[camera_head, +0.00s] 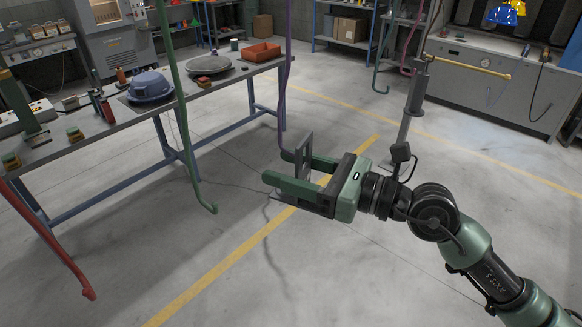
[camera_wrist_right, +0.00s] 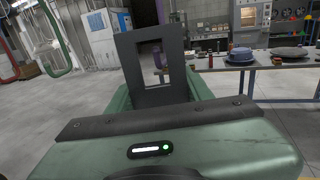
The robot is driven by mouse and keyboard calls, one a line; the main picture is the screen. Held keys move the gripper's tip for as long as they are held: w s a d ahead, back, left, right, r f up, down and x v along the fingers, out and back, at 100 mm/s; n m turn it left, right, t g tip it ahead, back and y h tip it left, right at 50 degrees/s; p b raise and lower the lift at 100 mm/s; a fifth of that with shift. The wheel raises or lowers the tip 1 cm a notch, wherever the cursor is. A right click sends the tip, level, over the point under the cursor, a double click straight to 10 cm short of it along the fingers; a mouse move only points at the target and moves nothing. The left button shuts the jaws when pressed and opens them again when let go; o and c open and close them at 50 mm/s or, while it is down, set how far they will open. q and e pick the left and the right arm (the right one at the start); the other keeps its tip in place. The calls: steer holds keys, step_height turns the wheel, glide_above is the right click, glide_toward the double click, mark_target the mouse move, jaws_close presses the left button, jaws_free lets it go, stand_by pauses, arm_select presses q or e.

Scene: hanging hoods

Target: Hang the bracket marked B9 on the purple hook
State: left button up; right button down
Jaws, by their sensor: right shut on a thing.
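My right gripper (camera_head: 279,168) is shut on a grey bracket (camera_head: 304,157), a flat plate held upright between the green fingers. In the right wrist view the bracket (camera_wrist_right: 129,68) is a dark plate with a rectangular window; no marking can be read on it. The purple hook (camera_head: 287,75) hangs from above, and its lower end is close to the fingertips and bracket. In the right wrist view purple shows behind the bracket and through its window. I cannot tell whether they touch. My left gripper is not in view.
A green hook (camera_head: 183,120) and a red hook (camera_head: 55,245) hang to the left. Teal (camera_head: 380,65) and pink (camera_head: 410,48) hooks hang farther back. A long workbench (camera_head: 115,135) with a blue hard hat (camera_head: 150,86) and an orange tray (camera_head: 260,52) stands behind. The floor below is clear.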

steer(key=shift+w+a+r, duration=0.1)
steer(key=shift+a, duration=0.05)
steer(key=shift+w+a, duration=0.75)
steer(key=shift+a, duration=0.35)
steer(key=shift+f+b, duration=0.95)
steer(key=shift+f, duration=0.4)
stand_by(0.3)
steer(key=c, duration=0.5)
jaws_free()
